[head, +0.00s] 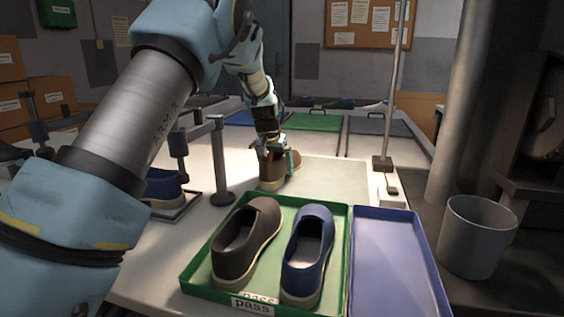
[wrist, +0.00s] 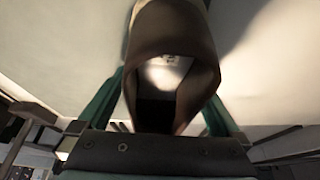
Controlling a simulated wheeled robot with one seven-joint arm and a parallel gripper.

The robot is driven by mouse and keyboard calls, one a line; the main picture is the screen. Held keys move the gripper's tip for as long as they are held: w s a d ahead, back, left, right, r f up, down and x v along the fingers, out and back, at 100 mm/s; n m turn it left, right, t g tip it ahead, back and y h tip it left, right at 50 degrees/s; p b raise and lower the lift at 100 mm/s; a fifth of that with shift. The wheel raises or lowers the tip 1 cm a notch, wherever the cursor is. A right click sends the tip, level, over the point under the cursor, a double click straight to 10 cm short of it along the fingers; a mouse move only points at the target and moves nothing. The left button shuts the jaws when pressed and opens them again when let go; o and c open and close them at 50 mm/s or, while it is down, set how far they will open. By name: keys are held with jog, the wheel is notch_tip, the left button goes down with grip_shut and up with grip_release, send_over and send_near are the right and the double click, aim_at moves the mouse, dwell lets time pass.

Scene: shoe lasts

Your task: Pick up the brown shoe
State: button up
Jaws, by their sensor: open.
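A brown shoe (head: 279,180) with a pale sole stands on the light table beyond the green tray in the head view. My gripper (head: 278,158) is over it with a finger on either side. In the wrist view the shoe (wrist: 165,38) lies between the two teal fingers, its opening facing the camera. My gripper is open, and I cannot tell whether either finger touches the shoe. A second, darker brown shoe (head: 245,245) sits in the green tray labelled "pass", beside a blue shoe (head: 306,258).
The green tray (head: 343,245) stands at the front, with an empty blue tray (head: 395,265) to its right. Another blue shoe (head: 163,187) sits by a grey post (head: 220,165) at left. A thin upright rod (head: 394,100) and a grey bin (head: 477,237) stand at right.

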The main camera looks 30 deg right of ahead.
jog(key=shift+w+d+f, duration=0.1)
jog(key=shift+f, duration=0.2)
jog(key=shift+c, duration=0.4)
jog(key=shift+r, duration=0.1)
jog(key=c, duration=1.5)
